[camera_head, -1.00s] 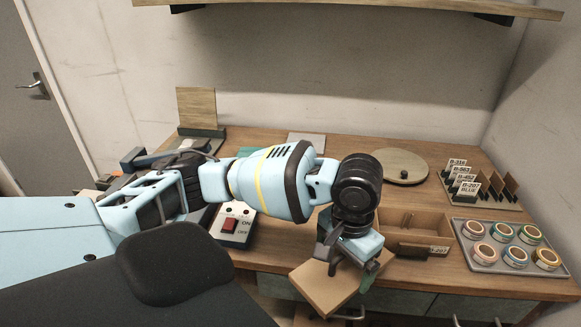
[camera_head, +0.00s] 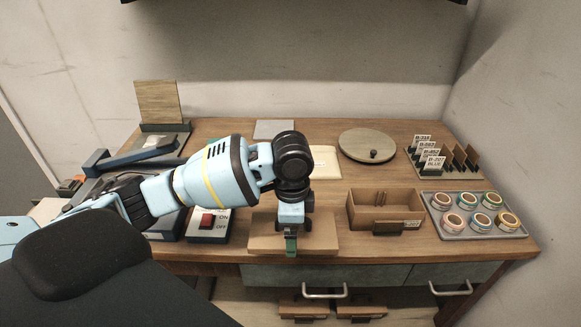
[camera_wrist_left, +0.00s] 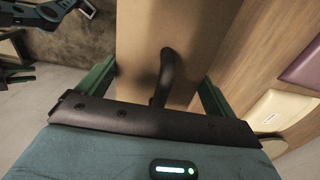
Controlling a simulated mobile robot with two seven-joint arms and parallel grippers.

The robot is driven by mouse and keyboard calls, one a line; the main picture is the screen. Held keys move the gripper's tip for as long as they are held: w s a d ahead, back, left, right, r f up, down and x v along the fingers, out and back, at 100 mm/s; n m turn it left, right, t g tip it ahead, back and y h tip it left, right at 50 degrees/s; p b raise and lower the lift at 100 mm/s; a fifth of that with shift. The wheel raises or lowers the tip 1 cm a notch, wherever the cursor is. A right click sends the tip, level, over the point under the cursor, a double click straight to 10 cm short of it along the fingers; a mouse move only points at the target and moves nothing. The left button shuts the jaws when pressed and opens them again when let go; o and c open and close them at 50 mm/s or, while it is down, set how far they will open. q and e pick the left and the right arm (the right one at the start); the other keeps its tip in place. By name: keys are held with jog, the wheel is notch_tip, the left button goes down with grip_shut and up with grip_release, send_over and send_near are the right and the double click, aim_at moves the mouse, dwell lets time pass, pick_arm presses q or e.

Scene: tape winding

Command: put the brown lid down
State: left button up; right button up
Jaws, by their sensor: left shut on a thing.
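The brown lid (camera_head: 322,238) is a flat tan panel at the table's front edge, in the lower middle of the head view. My left gripper (camera_head: 291,241) points down and is shut on it. The lid also fills the upper middle of the left wrist view (camera_wrist_left: 192,28), between the green fingers of my left gripper (camera_wrist_left: 158,88). A dark curved piece stands out against the lid there. From these views I cannot tell whether the lid touches the tabletop.
An open brown box (camera_head: 357,218) stands right of the lid. A tray of tape rolls (camera_head: 450,231) is farther right. A switch box (camera_head: 207,222) stands left. A round turntable (camera_head: 367,143) and card holder (camera_head: 428,158) are behind. Drawers (camera_head: 400,274) lie below the front edge.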

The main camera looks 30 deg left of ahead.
pick_arm(q)
jog(key=w+a, duration=0.3)
jog(key=w+a+f+b, duration=0.1)
jog(key=w+a, duration=0.2)
jog(key=w, duration=0.1)
jog(key=w+a, duration=0.3)
jog(key=shift+w+f+b, duration=0.25)
jog(key=shift+w+b, duration=0.05)
jog(key=shift+b, duration=0.1)
jog(key=shift+w+a, duration=0.45)
pick_arm(e)
jog(key=shift+s+a+f+g, duration=0.15)
jog(key=shift+s+f, duration=0.25)
jog(key=shift+f, duration=0.2)
jog(key=shift+s+a+f+g, duration=0.15)
jog(key=shift+s+f, duration=0.2)
jog(key=shift+f, duration=0.25)
pick_arm(q)
jog(key=shift+w+a, duration=0.3)
jog(key=shift+w, duration=0.05)
jog(key=shift+f, duration=1.75)
pick_arm(e)
jog(key=shift+s+d+f, duration=0.1)
jog(key=shift+d+f, duration=0.1)
